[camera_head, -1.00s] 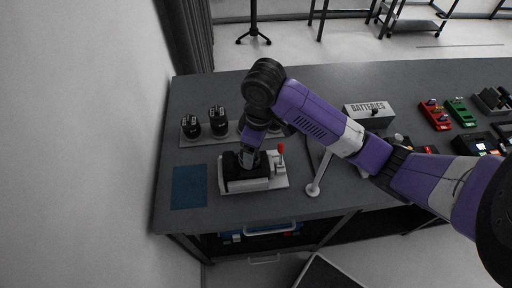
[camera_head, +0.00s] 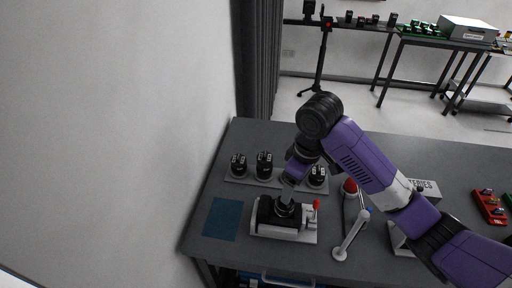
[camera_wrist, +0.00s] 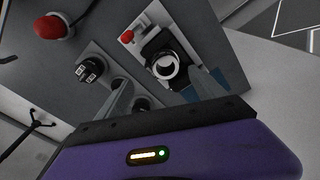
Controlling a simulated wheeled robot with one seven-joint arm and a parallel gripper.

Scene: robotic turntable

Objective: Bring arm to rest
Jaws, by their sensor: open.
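My purple arm reaches from the right in the head view, with my gripper (camera_head: 287,197) pointing down over a light-grey fixture (camera_head: 308,237) that holds a black part (camera_head: 275,212) and has a red-tipped handle (camera_head: 316,204). In the wrist view the fingers of my gripper (camera_wrist: 163,92) are spread with nothing between them. The black part with a bright ring (camera_wrist: 166,66) shows beyond the fingertips, apart from them as far as I can see. The handle's red knob (camera_wrist: 127,37) is beside it.
A grey rack (camera_head: 235,180) with several black cylindrical parts (camera_head: 264,165) stands behind the fixture. A red dome (camera_head: 350,186) and a white lever (camera_head: 350,238) are on its right, a blue mat (camera_head: 222,218) on its left. A batteries box (camera_head: 425,189) is behind my arm.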

